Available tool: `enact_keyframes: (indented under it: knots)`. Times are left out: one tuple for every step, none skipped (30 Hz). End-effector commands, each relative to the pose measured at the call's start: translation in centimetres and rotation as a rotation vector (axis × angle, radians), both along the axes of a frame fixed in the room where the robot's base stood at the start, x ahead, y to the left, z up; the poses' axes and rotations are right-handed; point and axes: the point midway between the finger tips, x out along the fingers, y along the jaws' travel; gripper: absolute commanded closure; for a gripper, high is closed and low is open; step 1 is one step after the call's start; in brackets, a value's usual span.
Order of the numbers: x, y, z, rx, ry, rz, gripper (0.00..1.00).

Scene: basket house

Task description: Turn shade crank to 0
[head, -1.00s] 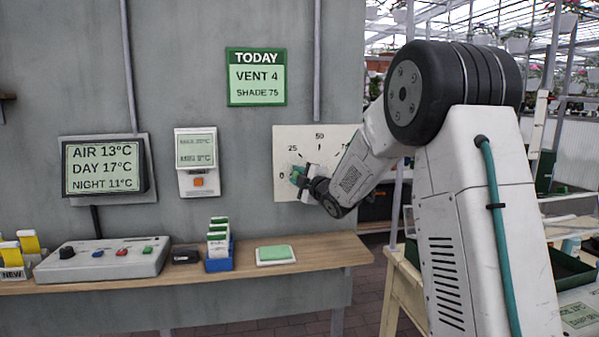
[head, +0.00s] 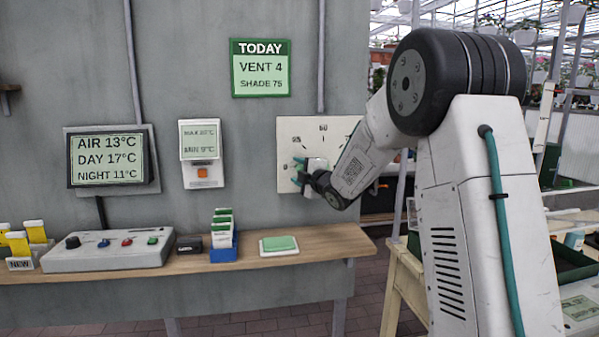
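The shade crank's white dial panel (head: 289,128) is on the grey wall, left of my arm. It has dark marks and numbers around its middle; the top one looks like 50 and the left one like 25. The right side is hidden behind my arm. A pale round hub (head: 317,163) shows on the panel, partly covered by my wrist. My gripper (head: 299,170) is at the panel's left part, by the hub, with small teal parts showing. The crank's handle is not clearly made out, and I cannot tell whether the fingers grip it.
A green sign (head: 261,68) reads TODAY, VENT 4, SHADE 75. A display (head: 108,159) and a small white thermostat unit (head: 201,153) hang to the left. Below, a wooden shelf (head: 330,240) holds a control box (head: 108,250), a blue card holder (head: 223,253) and a green-topped pad (head: 279,244).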

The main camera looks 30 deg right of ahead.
Motion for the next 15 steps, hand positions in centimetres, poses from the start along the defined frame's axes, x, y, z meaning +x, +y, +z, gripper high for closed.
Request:
enact_keyframes:
  knots:
    - [0.0, -0.2, 0.0, 0.000, -0.001, -0.003, 0.50]
    - [0.0, -0.3, 0.0, 0.001, 0.000, -0.004, 0.50]
    - [-0.1, -0.4, 0.0, 0.001, 0.000, -0.005, 0.50]
    - [-0.1, -0.4, 0.0, 0.001, -0.001, -0.006, 0.50]
    - [-0.1, -0.5, 0.0, 0.001, -0.001, -0.006, 0.50]
    - [-0.1, -0.5, 0.0, 0.001, -0.001, -0.007, 0.50]
    - [-0.1, -0.5, 0.1, 0.001, -0.001, -0.007, 0.50]
    - [-0.3, -0.5, 0.1, 0.001, -0.001, -0.007, 0.50]
    - [-0.5, -0.6, 0.1, 0.001, -0.001, -0.007, 0.50]
    - [-0.8, -0.6, 0.1, 0.001, -0.002, -0.007, 0.50]
    - [-1.1, -0.6, 0.1, 0.001, -0.002, -0.008, 0.50]
    - [-1.7, -0.7, 0.1, 0.001, 0.000, -0.008, 0.50]
    - [-2.2, -0.7, 0.1, 0.001, -0.001, -0.008, 0.50]
    - [-2.8, -0.7, 0.1, 0.001, -0.001, -0.007, 0.50]
    - [-3.5, -0.8, 0.1, 0.001, -0.001, -0.007, 0.50]
